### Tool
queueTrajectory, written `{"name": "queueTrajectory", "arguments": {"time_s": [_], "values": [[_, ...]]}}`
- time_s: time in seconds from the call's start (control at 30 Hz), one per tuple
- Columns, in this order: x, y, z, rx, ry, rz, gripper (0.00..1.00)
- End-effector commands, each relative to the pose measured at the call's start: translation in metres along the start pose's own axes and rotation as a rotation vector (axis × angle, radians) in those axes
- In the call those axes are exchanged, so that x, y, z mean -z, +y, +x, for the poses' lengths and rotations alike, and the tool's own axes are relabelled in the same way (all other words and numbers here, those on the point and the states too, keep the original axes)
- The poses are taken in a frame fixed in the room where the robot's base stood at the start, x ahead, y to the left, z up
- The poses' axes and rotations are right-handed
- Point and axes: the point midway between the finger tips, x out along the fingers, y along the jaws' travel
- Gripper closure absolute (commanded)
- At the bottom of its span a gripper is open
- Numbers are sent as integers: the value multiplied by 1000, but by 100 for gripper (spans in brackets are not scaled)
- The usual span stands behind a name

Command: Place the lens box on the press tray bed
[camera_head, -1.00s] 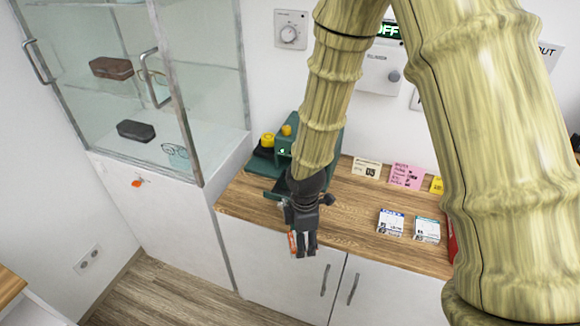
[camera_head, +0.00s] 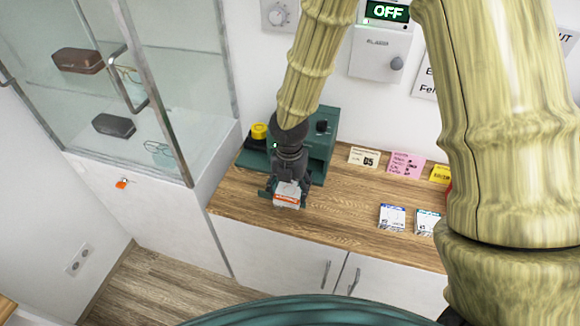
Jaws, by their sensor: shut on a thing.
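The lens box in my grip is small and white with an orange band (camera_head: 286,197). My gripper (camera_head: 288,184) is shut on it, near the front edge of the wooden counter. The press (camera_head: 318,150) is a dark green machine on the counter behind my gripper. The gripper and box hide most of the bed. I cannot tell whether the box touches the bed or hangs just above it.
Two white boxes, one with a blue band (camera_head: 391,218) and one with a teal band (camera_head: 427,222), stand on the counter (camera_head: 340,205) to the right. Note cards (camera_head: 406,165) line the back. A glass cabinet (camera_head: 160,80) stands left. A yellow knob (camera_head: 259,131) is beside the press.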

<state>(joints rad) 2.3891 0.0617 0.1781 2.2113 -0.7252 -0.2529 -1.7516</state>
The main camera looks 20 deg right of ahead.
Motion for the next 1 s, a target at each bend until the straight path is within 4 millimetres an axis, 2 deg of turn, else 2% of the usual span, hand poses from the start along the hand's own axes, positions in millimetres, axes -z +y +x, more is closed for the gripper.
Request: {"name": "queueTrajectory", "arguments": {"time_s": [0.2,0.43,0.73,1.0], "values": [[-44,12,1,-1,0,5,60],[-82,22,6,0,0,4,60],[-103,28,8,-1,0,4,60],[-101,28,37,2,0,2,60]]}}
